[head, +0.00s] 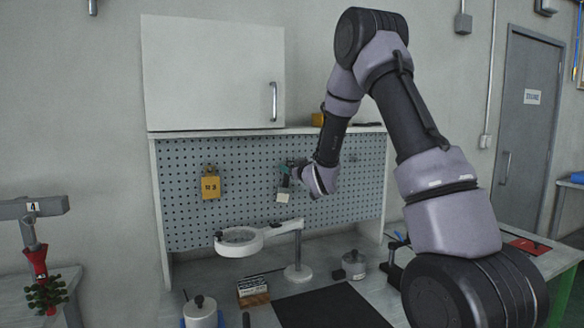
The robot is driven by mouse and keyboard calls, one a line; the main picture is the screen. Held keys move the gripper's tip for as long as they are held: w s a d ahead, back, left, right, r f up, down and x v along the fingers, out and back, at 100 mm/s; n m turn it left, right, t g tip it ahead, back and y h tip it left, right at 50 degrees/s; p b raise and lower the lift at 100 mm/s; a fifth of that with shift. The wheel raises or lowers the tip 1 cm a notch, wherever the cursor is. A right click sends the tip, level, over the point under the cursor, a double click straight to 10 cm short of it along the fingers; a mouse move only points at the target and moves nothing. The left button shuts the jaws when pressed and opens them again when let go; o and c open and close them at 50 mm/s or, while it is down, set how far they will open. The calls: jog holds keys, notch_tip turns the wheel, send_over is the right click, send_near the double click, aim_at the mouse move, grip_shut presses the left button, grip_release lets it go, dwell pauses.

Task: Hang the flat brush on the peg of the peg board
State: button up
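The peg board (235,165) is a grey perforated panel below the white wall cabinet. What looks like the flat brush (283,194) is upright in front of the board, with a pale lower end and a dark greenish upper part. My gripper (293,173) is at the upper part of the brush, reaching in from the right. The fingers are too small and dark to tell whether they are closed on it. The peg is not clearly visible, and I cannot tell whether the brush touches it.
A yellow tag-like item marked 3 (210,186) hangs on the board to the left. Below stand a white magnifier lamp (240,240), a small box (252,288), a lidded pot (354,265) and a black mat (330,307). The white cabinet (212,75) overhangs the board.

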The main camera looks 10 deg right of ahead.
jog(key=s+d+r+m+g+h, duration=0.2)
jog(key=s+d+r+m, duration=0.15)
jog(key=s, duration=0.65)
jog(key=s+d+r+m+g+h, duration=0.15)
jog(key=s+d+r, duration=0.25)
jog(key=s, duration=0.5)
jog(key=s+a+r+m+g+y, duration=0.1)
jog(key=s+g, duration=0.6)
jog(key=s, duration=1.8)
jog(key=r+m+y, duration=0.1)
jog(key=m, duration=0.1)
jog(key=shift+s+a+m, duration=0.3)
jog(key=shift+a+m, duration=0.05)
jog(key=shift+m, duration=0.05)
jog(key=shift+r, duration=0.1)
jog(key=shift+c, duration=0.3)
